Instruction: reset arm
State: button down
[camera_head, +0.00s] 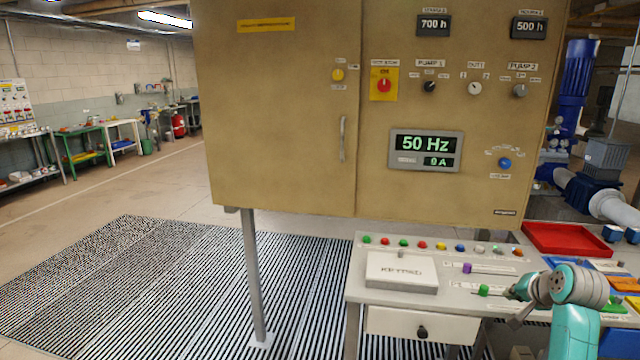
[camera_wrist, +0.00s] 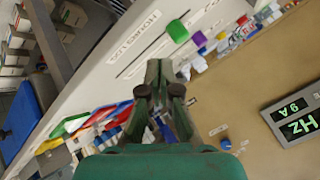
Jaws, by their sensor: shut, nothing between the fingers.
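My arm with teal joints stands at the right of the head view, over the front of the desk (camera_head: 353,262). My gripper (camera_head: 513,292) points left there, close to the green slider knob (camera_head: 483,290); it looks small in that view. In the wrist view my gripper (camera_wrist: 159,66) has its two fingers together and nothing between them. The green knob (camera_wrist: 177,31) shows just beyond the fingertips, and the purple knob (camera_wrist: 198,38) is a little right of it. I cannot tell whether the fingers touch the green knob.
A tan control cabinet (camera_head: 275,120) hangs above the desk, with a 50 Hz display (camera_head: 426,150). A hinged box (camera_head: 401,272) and a row of coloured buttons lie left and behind. A red tray (camera_head: 566,239) and other coloured trays fill the right side.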

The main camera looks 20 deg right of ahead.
jog(key=s+a+f+n+t, duration=0.1)
jog(key=s+a+f+n, duration=0.1)
jog(key=a+f, duration=0.95)
jog(key=s+a+f+n+t, duration=0.1)
jog(key=s+a+f+n, duration=0.15)
jog(key=a+f, duration=0.85)
jog(key=s+a+n+t+y, duration=0.15)
jog(key=s+a+n, duration=0.35)
jog(key=s+a, duration=1.55)
jog(key=s+a+r+n+t+y, duration=0.2)
jog(key=s+a+r+n, duration=0.2)
jog(key=s+r, duration=0.6)
jog(key=s+a, duration=0.1)
jog(key=s, duration=0.3)
jog(key=shift+s+r+t, duration=0.2)
jog(key=shift+s+t, duration=0.15)
jog(key=shift+y, duration=0.25)
